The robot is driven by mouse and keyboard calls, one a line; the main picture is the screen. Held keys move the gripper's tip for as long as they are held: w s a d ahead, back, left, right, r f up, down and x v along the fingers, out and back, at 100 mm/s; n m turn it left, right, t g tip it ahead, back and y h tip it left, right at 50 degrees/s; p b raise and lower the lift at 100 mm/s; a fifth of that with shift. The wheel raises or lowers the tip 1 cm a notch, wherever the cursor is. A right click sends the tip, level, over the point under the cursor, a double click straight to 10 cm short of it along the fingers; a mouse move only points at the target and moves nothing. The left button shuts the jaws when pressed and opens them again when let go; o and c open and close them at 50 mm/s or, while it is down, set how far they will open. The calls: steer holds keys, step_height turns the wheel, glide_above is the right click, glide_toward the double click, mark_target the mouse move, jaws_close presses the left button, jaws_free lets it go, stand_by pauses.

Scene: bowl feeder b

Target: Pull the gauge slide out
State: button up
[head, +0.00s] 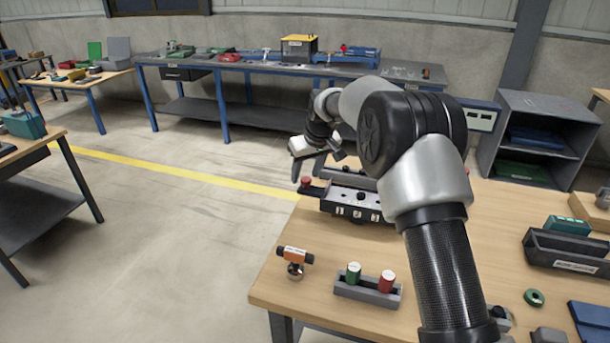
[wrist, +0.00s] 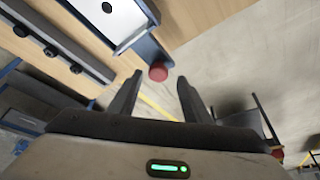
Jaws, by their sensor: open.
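The gauge fixture (head: 352,209), a dark block with a row of white labels on its front, stands on the wooden table. The gauge slide (wrist: 150,50) is a dark blue strip that sticks out from the fixture's end. It ends in a red knob (wrist: 158,72), which also shows at the fixture's left end in the head view (head: 306,181). My gripper (wrist: 160,77) is open, and in the wrist view the knob appears between and just beyond the fingertips. I see no finger touching it. In the head view my gripper (head: 307,170) is above and around the knob.
An orange-and-black tool (head: 295,254) and a grey holder (head: 367,290) with a green and a red cylinder stand at the table's front. A dark bin (head: 565,250) is at the right. Open floor lies left of the table.

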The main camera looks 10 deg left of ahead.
steer(key=v, duration=1.6)
steer(key=shift+r, duration=0.15)
steer(key=s+d+r+m+h+p, duration=0.1)
steer(key=s+d+r+p, duration=0.1)
steer(key=s+d+r, duration=0.3)
steer(key=s+d+r+m+t+p, duration=0.1)
steer(key=s+d+r, duration=0.2)
steer(key=s, duration=0.5)
steer(key=s+d+r+m+h+p, duration=0.1)
steer(key=s+d+r+p, duration=0.1)
steer(key=s+d+r, duration=0.3)
steer(key=s+d+f+m+p, duration=0.1)
steer(key=s+d+f+m, duration=0.1)
steer(key=s, duration=0.8)
steer(key=s+d+f+m+p, duration=0.1)
steer(key=s+d+f, duration=0.2)
steer(key=s, duration=0.7)
steer(key=shift+s+d+m+t+h, duration=0.2)
steer(key=shift+d+m+t+h, duration=0.15)
steer(key=shift+d, duration=0.5)
steer(key=shift+c, duration=0.4)
